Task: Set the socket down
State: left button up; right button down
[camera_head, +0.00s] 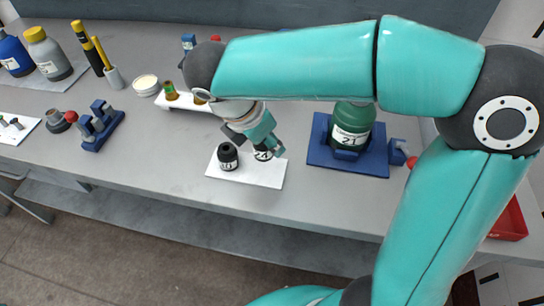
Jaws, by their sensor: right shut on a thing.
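A black socket (263,155) with a white label, perhaps 24, is in the jaws of my right gripper (266,147). The gripper reaches down over a white mat (246,178) on the bench and is shut on this socket, covering its top. The held socket shows over the back right part of the mat; I cannot tell if it touches the mat. My left gripper is not in view.
A green bottle (351,126) labelled 21 stands in a blue holder (385,160) to the right. Behind left are a white rack (190,104) and a round white dish (146,85). A blue stand (97,127) is farther left. The mat's front strip is bare.

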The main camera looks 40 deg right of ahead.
aim_at(273, 163)
jog(key=shift+f, duration=0.75)
jog(key=shift+f+b, duration=0.35)
jog(key=shift+f, duration=1.7)
jog(key=c, duration=0.7)
grip_release()
jog(key=shift+f, duration=0.1)
jog(key=p+v, duration=0.1)
jog(key=v, duration=1.1)
jog(key=shift+w+p, duration=0.1)
jog(key=shift+p, duration=0.3)
